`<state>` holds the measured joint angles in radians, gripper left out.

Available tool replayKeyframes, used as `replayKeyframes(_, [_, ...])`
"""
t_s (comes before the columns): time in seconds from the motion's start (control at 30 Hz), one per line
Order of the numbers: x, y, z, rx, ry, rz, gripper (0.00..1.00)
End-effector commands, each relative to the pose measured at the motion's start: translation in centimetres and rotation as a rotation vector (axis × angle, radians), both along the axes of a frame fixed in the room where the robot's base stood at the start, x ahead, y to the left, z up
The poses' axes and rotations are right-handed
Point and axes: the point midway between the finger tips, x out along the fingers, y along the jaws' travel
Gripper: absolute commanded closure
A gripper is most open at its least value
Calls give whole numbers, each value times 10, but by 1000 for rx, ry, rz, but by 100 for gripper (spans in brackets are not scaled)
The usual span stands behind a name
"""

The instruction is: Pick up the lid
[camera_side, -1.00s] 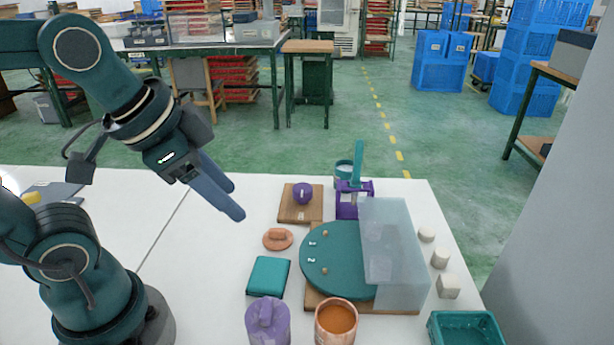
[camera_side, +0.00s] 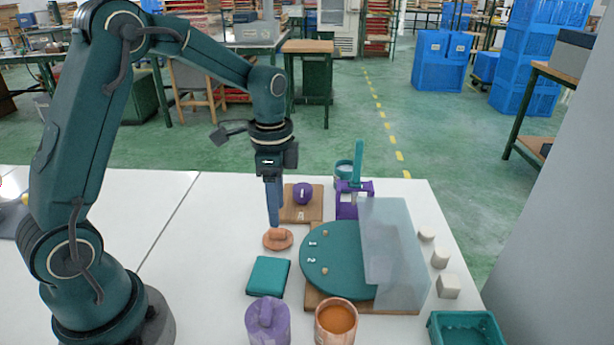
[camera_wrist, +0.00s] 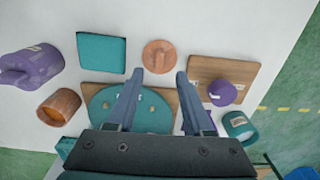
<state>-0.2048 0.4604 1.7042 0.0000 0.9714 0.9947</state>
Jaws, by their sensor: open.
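The lid (camera_side: 285,243) is a flat, round, copper-coloured disc with a raised bar handle on top. It lies on the white table, left of the round teal turntable. My gripper (camera_side: 275,223) points straight down at the lid in the side view and overlaps its far edge; whether it touches is unclear. In the wrist view the lid (camera_wrist: 159,46) shows just beyond the two open fingertips (camera_wrist: 159,73), centred between them. Nothing is between the fingers. An open copper cup (camera_side: 336,338) with orange contents stands at the front.
A teal cloth-like square (camera_side: 268,276) and a purple pitcher (camera_side: 267,325) lie in front of the lid. The teal turntable (camera_side: 318,263) and a clear panel (camera_side: 395,250) stand right.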

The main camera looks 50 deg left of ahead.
Motion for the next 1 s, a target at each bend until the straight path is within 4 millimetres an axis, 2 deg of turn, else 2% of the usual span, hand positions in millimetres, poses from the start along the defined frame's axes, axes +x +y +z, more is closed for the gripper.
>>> replayKeyframes(0.4, [-2,1,-47,-1,10,5,49])
replayKeyframes(0.73, [-1,1,-51,-1,6,5,49])
replayKeyframes(0.77, [-1,1,-51,-1,6,5,56])
replayKeyframes(0.8, [-1,1,-51,-1,6,5,72])
replayKeyframes(0.87, [-1,1,-51,-1,6,5,95])
replayKeyframes(0.9, [-1,1,-51,-1,6,5,100])
replayKeyframes(1.0, [-1,1,-51,-1,5,5,100])
